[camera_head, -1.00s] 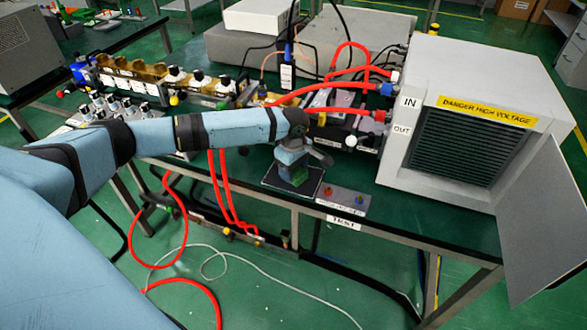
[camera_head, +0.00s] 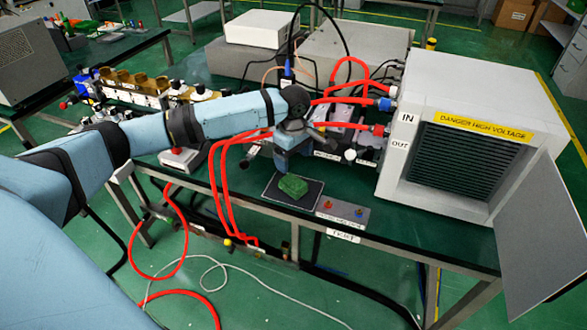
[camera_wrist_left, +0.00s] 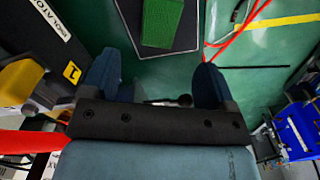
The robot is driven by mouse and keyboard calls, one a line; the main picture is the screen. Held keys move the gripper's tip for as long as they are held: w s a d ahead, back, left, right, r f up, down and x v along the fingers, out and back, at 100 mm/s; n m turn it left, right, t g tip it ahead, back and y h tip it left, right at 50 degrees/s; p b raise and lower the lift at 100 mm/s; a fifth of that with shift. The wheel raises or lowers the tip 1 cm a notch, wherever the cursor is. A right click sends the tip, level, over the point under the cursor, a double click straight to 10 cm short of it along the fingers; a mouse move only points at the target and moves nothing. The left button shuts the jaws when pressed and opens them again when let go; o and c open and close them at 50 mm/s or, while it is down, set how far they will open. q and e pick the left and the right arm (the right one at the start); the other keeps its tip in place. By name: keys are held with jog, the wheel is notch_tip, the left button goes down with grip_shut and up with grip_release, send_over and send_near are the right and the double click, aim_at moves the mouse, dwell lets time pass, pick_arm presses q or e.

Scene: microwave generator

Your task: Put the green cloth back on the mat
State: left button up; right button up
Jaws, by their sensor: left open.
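The green cloth (camera_head: 293,186) lies folded on the dark mat (camera_head: 274,192) near the table's front edge. In the left wrist view the cloth (camera_wrist_left: 162,22) rests on the dark mat with its pale edge (camera_wrist_left: 182,49), ahead of the fingers. My left gripper (camera_head: 283,166) is above and behind the mat, apart from the cloth. In the left wrist view its two blue fingers (camera_wrist_left: 155,75) are spread with nothing between them. My right gripper is not in view.
A grey panel with red and blue buttons (camera_head: 342,212) sits right of the mat. The white high-voltage box (camera_head: 460,120) with its open door (camera_head: 540,230) stands further right. Red hoses (camera_head: 218,185) hang over the front edge on the left. Bottles and equipment crowd the back.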

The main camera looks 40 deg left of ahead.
pick_arm(q)
jog(key=s+d+f+m, duration=0.1)
jog(key=d+f+m, duration=0.1)
jog(key=d, duration=0.1)
jog(key=s+d+f+m+t+h, duration=0.1)
jog(key=d+f, duration=0.1)
jog(key=d, duration=0.2)
jog(key=s+d+f+m+h, duration=0.1)
jog(key=d+f+m, duration=0.1)
jog(key=d, duration=0.1)
jog(key=shift+s+d+f+m+t, duration=0.3)
jog(key=shift+s+d+f+t, duration=0.1)
jog(key=s+d+f+m+t+h, duration=0.35)
jog(key=s+d+f+m, duration=0.25)
jog(key=s+d, duration=0.3)
jog(key=s+a+f+m+t+y, duration=0.1)
jog(key=s+f+m+t, duration=0.1)
jog(key=s, duration=0.4)
jog(key=s+f+m+t+y, duration=0.1)
jog(key=s+f+m+t, duration=0.1)
jog(key=s+m, duration=0.3)
jog(key=shift+s+a+t, duration=0.4)
jog(key=shift+s+t, duration=0.25)
jog(key=shift+s, duration=0.6)
jog(key=shift+f, duration=0.1)
